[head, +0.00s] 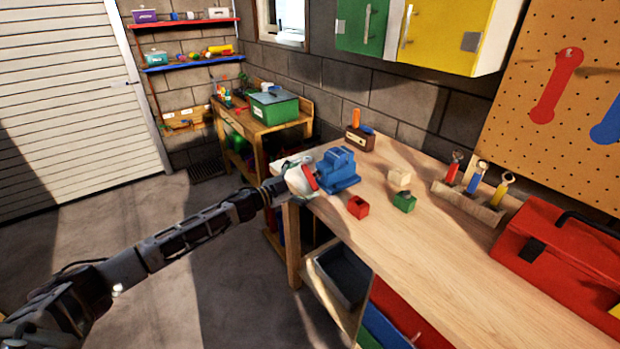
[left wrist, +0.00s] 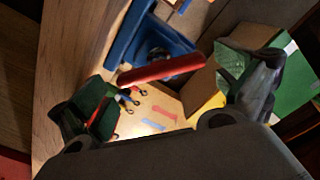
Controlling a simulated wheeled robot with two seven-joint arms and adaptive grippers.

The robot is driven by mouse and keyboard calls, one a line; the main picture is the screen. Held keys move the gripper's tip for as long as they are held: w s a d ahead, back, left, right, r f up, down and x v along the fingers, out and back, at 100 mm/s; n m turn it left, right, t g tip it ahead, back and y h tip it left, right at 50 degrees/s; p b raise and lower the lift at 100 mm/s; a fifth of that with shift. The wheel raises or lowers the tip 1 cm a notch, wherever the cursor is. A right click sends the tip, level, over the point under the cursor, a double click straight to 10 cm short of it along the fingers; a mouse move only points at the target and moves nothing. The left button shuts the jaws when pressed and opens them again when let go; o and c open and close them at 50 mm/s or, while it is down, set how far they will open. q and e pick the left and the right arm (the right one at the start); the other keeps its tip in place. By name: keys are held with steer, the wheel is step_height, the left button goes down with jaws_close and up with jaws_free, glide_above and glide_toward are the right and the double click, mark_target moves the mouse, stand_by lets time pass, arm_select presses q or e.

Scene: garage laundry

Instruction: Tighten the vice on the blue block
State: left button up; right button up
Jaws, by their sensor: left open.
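The blue vice (head: 338,178) stands at the near left corner of the wooden workbench, and its blue body also shows in the left wrist view (left wrist: 165,42). Its red handle bar (head: 309,178) is on the side facing my arm. In the left wrist view the red bar (left wrist: 160,70) lies slanted across the space between my fingers. My left gripper (head: 301,178) is open at the handle, one finger on each side; I cannot tell whether they touch it. The blue block cannot be told apart from the blue vice. My right gripper is not in view.
A red block (head: 358,207), a green block (head: 404,201) and a cream block (head: 399,177) lie right of the vice. A tool holder (head: 468,203) and a red toolbox (head: 560,255) stand farther right. The bench front is clear.

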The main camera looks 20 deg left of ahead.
mark_target(313, 176)
arm_select(q)
steer(key=shift+x, duration=0.85)
steer(key=shift+w+d, duration=0.1)
steer(key=shift+w, duration=0.05)
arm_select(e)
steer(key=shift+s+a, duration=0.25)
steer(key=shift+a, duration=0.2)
arm_select(q)
steer(key=c, duration=0.8)
steer(key=shift+m+p, duration=0.4)
steer(key=shift+m, duration=0.6)
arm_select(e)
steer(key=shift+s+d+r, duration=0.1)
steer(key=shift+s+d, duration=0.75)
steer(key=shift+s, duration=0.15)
